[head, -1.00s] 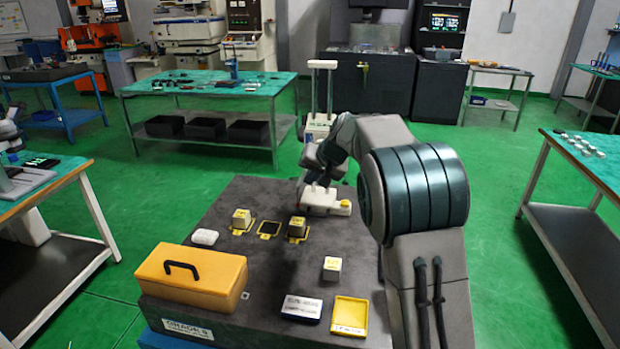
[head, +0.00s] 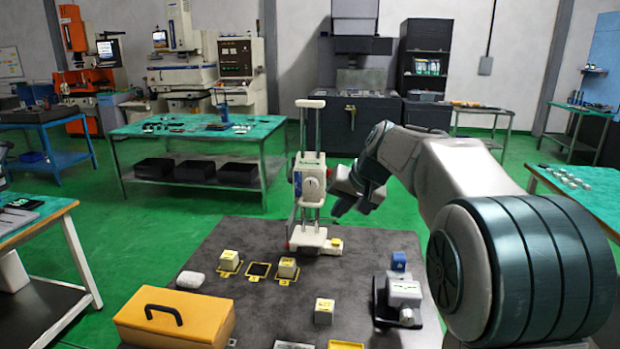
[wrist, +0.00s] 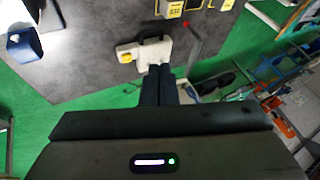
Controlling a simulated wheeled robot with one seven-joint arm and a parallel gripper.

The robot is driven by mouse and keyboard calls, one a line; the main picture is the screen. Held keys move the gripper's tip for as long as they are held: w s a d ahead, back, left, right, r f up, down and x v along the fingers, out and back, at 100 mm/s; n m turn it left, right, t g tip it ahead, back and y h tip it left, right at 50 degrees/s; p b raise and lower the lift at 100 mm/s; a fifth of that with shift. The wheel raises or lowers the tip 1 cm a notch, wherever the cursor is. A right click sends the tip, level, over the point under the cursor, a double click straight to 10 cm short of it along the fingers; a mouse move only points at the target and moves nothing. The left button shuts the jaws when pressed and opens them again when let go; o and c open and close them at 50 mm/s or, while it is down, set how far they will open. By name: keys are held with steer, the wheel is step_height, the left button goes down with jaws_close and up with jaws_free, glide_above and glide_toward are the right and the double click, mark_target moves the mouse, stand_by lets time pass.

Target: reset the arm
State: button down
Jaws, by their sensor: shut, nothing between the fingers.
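My gripper (head: 338,212) is at the end of my raised arm, above the far part of the dark grey worktop (head: 235,235) in the head view. It hangs beside the white stand with a dial (head: 312,184), to its right. In the wrist view, the two dark fingers of my gripper (wrist: 160,72) are together with nothing between them. Their tips appear in front of the white base of the stand (wrist: 150,52); I cannot tell the gap.
On the worktop are an orange case (head: 175,318), a white puck (head: 190,279), several small blocks, including one near the front (head: 324,311), and a grey device (head: 404,292) with a blue block (head: 398,261) behind. A green-topped bench (head: 200,128) stands behind.

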steer(key=s+d+f+h, duration=0.1)
steer(key=s+f, duration=0.3)
steer(key=s, duration=0.6)
steer(key=s+d+f+g+h, duration=0.1)
steer(key=s+d+f, duration=0.2)
steer(key=s, duration=0.8)
steer(key=s+d+f+n+g+h, duration=0.1)
steer(key=s+d+f+h, duration=0.1)
steer(key=s+f, duration=0.4)
steer(key=s, duration=0.5)
steer(key=shift+s+d, duration=0.15)
steer(key=shift+d, duration=0.15)
